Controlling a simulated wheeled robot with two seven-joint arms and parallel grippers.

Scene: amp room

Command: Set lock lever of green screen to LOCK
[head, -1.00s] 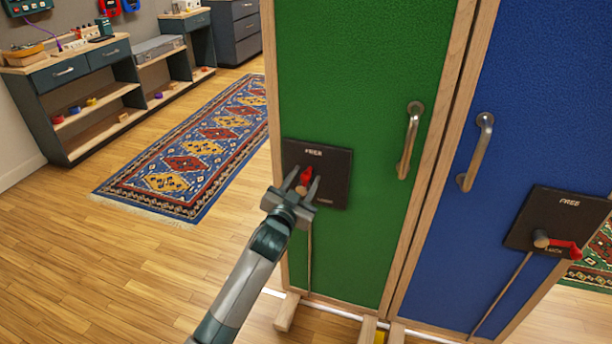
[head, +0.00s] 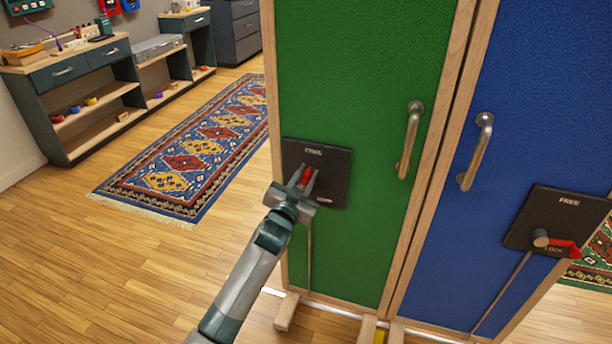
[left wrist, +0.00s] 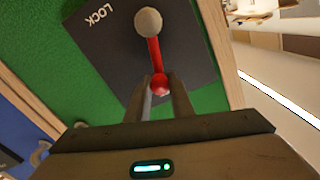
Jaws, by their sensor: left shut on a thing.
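The green screen (head: 375,80) stands upright ahead of me. Its dark lock plate (head: 335,180) has FREE at the top; in the left wrist view LOCK shows on the plate (left wrist: 110,50). The red lock lever (head: 307,175) points up toward FREE in the head view. In the left wrist view the lever (left wrist: 155,55) runs from a pale round pivot to a red knob. My left gripper (head: 304,177) is shut on the knob, with a finger on each side; it also shows in the left wrist view (left wrist: 161,88). My right gripper is not in view.
A blue screen (head: 540,100) with its own lock plate and red lever (head: 565,249) stands right beside the green one. Metal handles (head: 410,140) stick out from both. Wooden feet (head: 287,312) stand at floor level. The floor to the left is clear around a patterned rug (head: 195,150).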

